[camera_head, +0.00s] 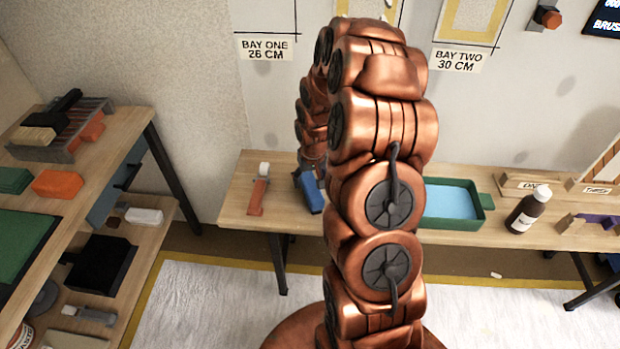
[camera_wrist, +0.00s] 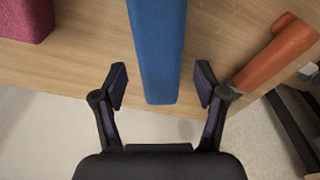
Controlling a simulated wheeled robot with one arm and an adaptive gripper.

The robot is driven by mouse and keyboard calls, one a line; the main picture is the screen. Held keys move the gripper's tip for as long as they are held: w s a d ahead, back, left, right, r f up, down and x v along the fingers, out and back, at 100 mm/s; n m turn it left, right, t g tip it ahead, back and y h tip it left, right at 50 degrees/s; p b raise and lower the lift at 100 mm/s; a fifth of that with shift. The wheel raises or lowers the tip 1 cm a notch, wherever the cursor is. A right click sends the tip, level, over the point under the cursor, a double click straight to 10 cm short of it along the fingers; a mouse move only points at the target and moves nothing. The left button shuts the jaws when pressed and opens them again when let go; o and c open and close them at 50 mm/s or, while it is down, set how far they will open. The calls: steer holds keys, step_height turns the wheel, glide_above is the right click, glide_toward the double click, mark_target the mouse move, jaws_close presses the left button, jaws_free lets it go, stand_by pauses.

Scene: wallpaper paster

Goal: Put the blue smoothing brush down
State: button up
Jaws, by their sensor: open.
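The blue smoothing brush (camera_head: 313,197) lies on the wooden back bench (camera_head: 235,205), just left of my arm. My gripper (camera_wrist: 161,84) is open, with one finger on each side of the brush's end and a visible gap on both sides. In the head view my arm hides part of the brush's surroundings, and I cannot make out the fingers clearly. The brush's far end is cut off in the wrist view.
An orange-handled tool (camera_head: 258,195) lies left of the brush. A green tray with blue liquid (camera_head: 450,200), a brown bottle (camera_head: 527,212) and labelled holders (camera_head: 525,184) stand to the right. A magenta block (camera_wrist: 28,20) shows at upper left in the wrist view. A left shelf (camera_head: 130,150) holds several tools.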

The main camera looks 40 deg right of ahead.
mark_target(312, 185)
steer(key=shift+r, duration=0.1)
step_height(312, 185, up, 11)
steer(key=s, duration=0.1)
steer(key=s+a+r+n+g, duration=0.1)
steer(key=s+a+r, duration=0.2)
steer(key=s+a, duration=0.35)
steer(key=s+a+r+n+g, duration=0.1)
steer(key=s+a+r, duration=0.35)
steer(key=a, duration=0.25)
steer(key=s+a+r+g, duration=0.1)
steer(key=s+a, duration=0.2)
steer(key=s, duration=0.6)
steer(key=s+a+n+g, duration=0.1)
steer(key=s+a, duration=0.3)
steer(key=s, duration=0.6)
steer(key=shift+s+a+r+n+b, duration=0.25)
steer(key=shift+a+r+n+b, duration=0.05)
steer(key=shift+r+b, duration=0.05)
steer(key=s+p+v, duration=0.2)
steer(key=p+v, duration=1)
steer(key=shift+d+r+t, duration=0.2)
steer(key=shift+r+t, duration=0.1)
steer(key=shift+r, duration=0.2)
